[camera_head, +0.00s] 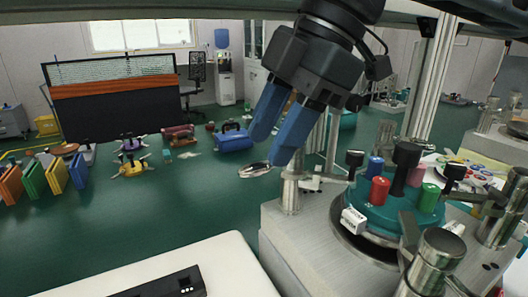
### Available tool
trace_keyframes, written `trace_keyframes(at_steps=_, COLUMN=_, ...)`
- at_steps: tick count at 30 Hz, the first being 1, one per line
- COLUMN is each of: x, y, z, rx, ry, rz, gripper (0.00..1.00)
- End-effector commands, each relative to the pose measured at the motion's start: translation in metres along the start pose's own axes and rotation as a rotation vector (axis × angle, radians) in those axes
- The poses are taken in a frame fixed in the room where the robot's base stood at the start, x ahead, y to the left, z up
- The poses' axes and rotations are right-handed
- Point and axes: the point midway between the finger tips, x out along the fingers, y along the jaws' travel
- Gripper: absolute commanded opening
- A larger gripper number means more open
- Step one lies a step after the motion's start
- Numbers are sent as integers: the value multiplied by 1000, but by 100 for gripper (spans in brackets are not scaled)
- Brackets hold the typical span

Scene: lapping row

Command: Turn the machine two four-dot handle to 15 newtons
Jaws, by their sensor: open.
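A lapping machine with a grey body (285,244) stands at the right, with a teal round plate (384,216) on top. The plate carries a red handle (379,190), a blue handle (375,168), a green handle (429,198) and a tall black handle (407,160). I cannot make out dots on any handle, nor a force reading, nor whether this is machine two. My gripper (272,148) has two blue fingers pointing down. It is open and empty, in the air left of the plate, near a steel post (291,194), touching no handle.
Black knobs (355,158) on arms and another steel post (437,262) crowd the plate's edge. A white block (353,220) sits at its front left. A white table (225,255) holds a black device (160,287). Green floor lies at the left, with several coloured objects.

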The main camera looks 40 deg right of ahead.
Motion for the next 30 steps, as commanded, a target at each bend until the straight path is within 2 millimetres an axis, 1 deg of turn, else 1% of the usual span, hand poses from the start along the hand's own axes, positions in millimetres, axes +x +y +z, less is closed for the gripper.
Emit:
trace_keyframes(at_steps=1, x=8, y=-1, z=0, rx=-1, ry=-1, rz=-3, gripper=43)
trace_keyframes(at_steps=6, x=24, y=0, z=0, rx=0, ry=0, rz=-1, gripper=43)
trace_keyframes(at_steps=10, x=28, y=0, z=0, rx=0, ry=0, rz=0, gripper=43)
trace_keyframes(at_steps=17, x=28, y=0, z=0, rx=0, ry=0, rz=0, gripper=42)
trace_keyframes(at_steps=30, x=28, y=0, z=0, rx=1, ry=0, rz=0, gripper=0)
